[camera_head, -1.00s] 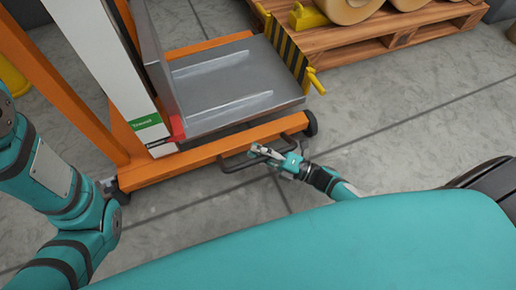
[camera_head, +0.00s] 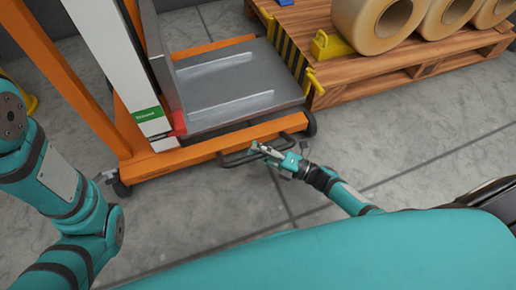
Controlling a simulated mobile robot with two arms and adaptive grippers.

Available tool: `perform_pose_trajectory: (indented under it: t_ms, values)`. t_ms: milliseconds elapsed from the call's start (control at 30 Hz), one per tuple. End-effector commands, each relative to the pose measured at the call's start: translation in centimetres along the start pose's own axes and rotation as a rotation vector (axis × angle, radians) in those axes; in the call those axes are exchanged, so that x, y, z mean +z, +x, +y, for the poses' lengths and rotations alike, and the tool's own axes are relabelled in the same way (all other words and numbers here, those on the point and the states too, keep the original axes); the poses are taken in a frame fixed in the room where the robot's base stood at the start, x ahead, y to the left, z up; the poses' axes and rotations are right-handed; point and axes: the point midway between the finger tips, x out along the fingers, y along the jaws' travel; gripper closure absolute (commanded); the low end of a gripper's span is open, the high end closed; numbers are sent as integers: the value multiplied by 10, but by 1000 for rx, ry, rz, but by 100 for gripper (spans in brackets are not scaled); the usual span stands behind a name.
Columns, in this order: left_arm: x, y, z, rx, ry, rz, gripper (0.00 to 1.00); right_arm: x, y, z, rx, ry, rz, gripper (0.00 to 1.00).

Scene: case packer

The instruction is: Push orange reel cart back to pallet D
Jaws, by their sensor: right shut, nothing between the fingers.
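The orange reel cart (camera_head: 200,151) stands at left centre in the head view, with an orange frame, a white mast and a grey platform (camera_head: 240,90). A dark handle bar (camera_head: 236,162) sticks out from its near lower rail. My left arm comes in from the left. The wooden pallet (camera_head: 372,83) lies behind and right of the cart.
Several tan reels (camera_head: 378,18) sit on the pallet. A yellow-and-black striped guard (camera_head: 287,52) with yellow fittings stands by the platform's right edge at the pallet. A dark wheel (camera_head: 310,124) is at the cart's right end. The grey floor (camera_head: 400,150) at right is clear.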

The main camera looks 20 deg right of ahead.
Motion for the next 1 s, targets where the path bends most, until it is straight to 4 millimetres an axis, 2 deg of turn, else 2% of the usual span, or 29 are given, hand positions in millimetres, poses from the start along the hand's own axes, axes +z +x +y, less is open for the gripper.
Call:
perform_pose_trajectory:
  t_ms: [167,200,500,833,1000]
  values:
    - [-3,0,0,0,0,5,40,0,0,-2,-5,0,-1,100]
    - [-3,0,0,0,0,6,40,0,0,-2,-5,0,-1,97]
    - [-3,0,0,0,0,6,40,0,0,-1,-3,-1,-1,58]
    - [1,-1,-1,-5,-1,-4,40,0,-4,-1,-3,-1,-2,58]
    - [0,0,-1,-3,0,-1,40,0,-28,-2,-6,-2,-1,58]
